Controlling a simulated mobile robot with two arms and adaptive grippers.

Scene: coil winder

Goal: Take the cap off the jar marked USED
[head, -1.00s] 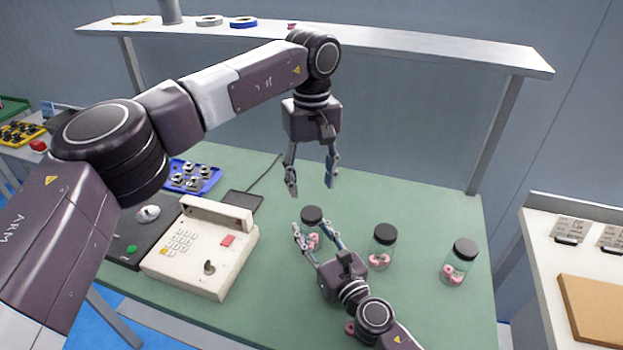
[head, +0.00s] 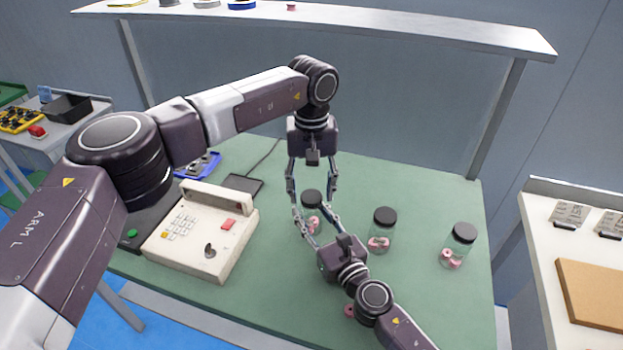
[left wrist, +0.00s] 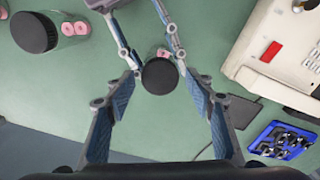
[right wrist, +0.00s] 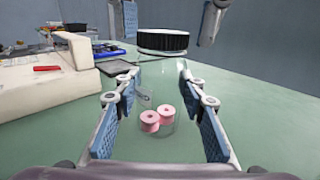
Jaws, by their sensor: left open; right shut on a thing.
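Three clear jars with black caps and pink spools inside stand on the green table. No USED marking is readable on any. My right gripper (right wrist: 156,92) is shut on the left jar (right wrist: 153,105), low on its glass body. That jar stands upright, and its black cap (right wrist: 163,40) is on. My left gripper (head: 314,192) points down from above, open, with one finger on each side of this cap (left wrist: 160,76), apparently not touching it. The middle jar (head: 381,238) and the right jar (head: 457,250) stand capped to the right.
A cream keypad machine (head: 203,232) stands left of the held jar, with a blue tray (left wrist: 281,143) of dark parts behind it. A raised shelf (head: 400,28) crosses the back. A white side table (head: 545,235) is at the right. The table behind the jars is clear.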

